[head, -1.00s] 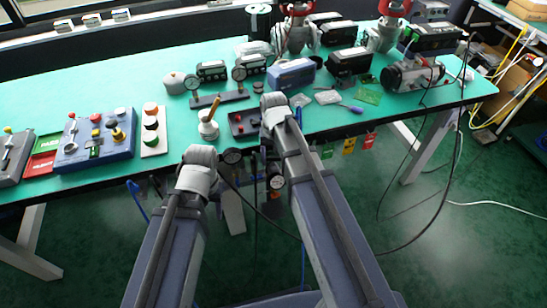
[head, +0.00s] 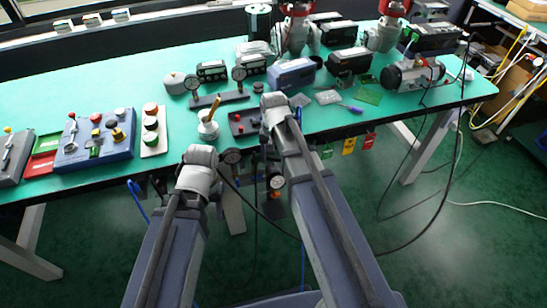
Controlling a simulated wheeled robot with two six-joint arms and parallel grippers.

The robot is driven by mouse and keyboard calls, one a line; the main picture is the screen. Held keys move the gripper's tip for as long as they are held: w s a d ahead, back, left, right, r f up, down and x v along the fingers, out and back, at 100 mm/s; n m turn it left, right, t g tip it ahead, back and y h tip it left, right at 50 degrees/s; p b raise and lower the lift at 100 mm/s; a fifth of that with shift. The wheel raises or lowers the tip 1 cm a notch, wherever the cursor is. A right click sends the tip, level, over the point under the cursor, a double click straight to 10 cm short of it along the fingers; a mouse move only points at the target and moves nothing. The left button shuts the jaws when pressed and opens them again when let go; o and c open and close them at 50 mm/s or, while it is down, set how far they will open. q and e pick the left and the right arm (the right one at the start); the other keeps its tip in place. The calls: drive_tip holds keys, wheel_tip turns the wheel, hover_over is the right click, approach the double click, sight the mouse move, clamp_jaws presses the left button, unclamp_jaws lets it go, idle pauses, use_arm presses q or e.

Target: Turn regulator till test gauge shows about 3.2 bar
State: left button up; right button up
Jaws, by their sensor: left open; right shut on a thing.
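My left gripper (head: 201,156) is at the front edge of the table, seen from behind. It is open and apart from the gauges, its fingertips mostly hidden by my wrist. My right gripper (head: 273,109) is further right, over the table's front edge. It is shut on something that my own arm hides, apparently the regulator. A round gauge with a pale dial (head: 276,181) hangs below the edge beside my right arm. Another dark round gauge (head: 232,156) is at the edge between my arms. Both dials are too small to read.
A dark box with a red button (head: 243,122) and a white pot with a wooden-handled brush (head: 208,125) stand near the grippers. A stand with two gauges (head: 218,98) is behind. A blue control box (head: 95,137) is left. Cables hang below the table.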

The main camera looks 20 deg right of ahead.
sight(273, 157)
drive_tip(key=o, duration=1.4)
drive_tip(key=shift+c, duration=0.2)
wheel_tip(273, 157, up, 8)
drive_tip(key=p, duration=0.8)
drive_tip(key=shift+f, duration=0.1)
